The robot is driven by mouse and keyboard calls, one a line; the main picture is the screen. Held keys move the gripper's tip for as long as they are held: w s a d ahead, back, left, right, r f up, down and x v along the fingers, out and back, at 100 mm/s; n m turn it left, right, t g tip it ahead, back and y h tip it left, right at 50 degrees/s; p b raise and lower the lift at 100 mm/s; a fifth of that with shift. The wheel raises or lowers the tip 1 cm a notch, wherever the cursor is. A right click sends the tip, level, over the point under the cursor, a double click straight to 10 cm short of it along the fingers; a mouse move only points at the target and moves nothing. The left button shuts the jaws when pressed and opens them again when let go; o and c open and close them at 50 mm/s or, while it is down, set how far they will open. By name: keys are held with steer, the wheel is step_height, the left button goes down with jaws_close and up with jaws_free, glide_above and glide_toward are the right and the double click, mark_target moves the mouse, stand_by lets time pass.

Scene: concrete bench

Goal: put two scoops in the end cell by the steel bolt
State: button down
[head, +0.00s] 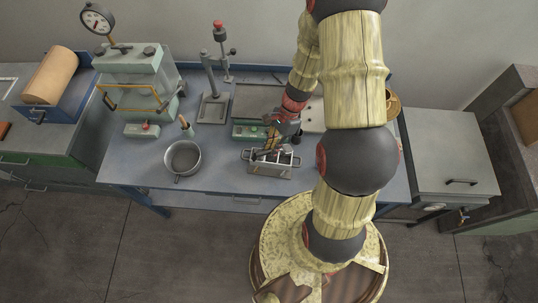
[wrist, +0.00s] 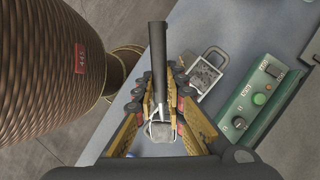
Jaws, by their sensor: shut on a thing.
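My gripper (head: 270,147) is shut on a scoop, whose dark handle (wrist: 158,55) runs up between the fingers in the wrist view. A pale metal square part (wrist: 160,131), seemingly the scoop's bowl, shows below the fingers; I cannot tell whether it holds anything. The grey metal mould (head: 270,170) with cells sits on the blue bench, just below my gripper in the head view. Part of it (wrist: 205,76) shows right of the fingers in the wrist view. The steel bolt is not clear. A grey pot (head: 183,159) stands left of the mould.
A green control box (head: 247,131) with buttons, also in the wrist view (wrist: 250,100), lies behind the mould. A small stand press (head: 214,105) is at the back. Bench front between pot and mould is clear.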

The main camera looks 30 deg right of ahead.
mark_target(281, 149)
steer(key=d+y, duration=0.1)
steer(key=y, duration=0.1)
steer(key=d+y+b, duration=0.1)
steer(key=y, duration=0.1)
steer(key=shift+d+r+b, duration=0.15)
steer(key=shift+d+b, duration=0.15)
steer(key=shift+d, duration=0.1)
steer(key=shift+d+r+y+b, duration=0.25)
steer(key=shift+d+y, duration=0.2)
steer(key=shift+y, duration=0.3)
steer(key=shift+d+r+y+b, duration=0.2)
steer(key=shift+d+y, duration=0.25)
steer(key=shift+y, duration=0.3)
steer(key=shift+a+n, duration=0.1)
steer(key=shift+n, duration=0.2)
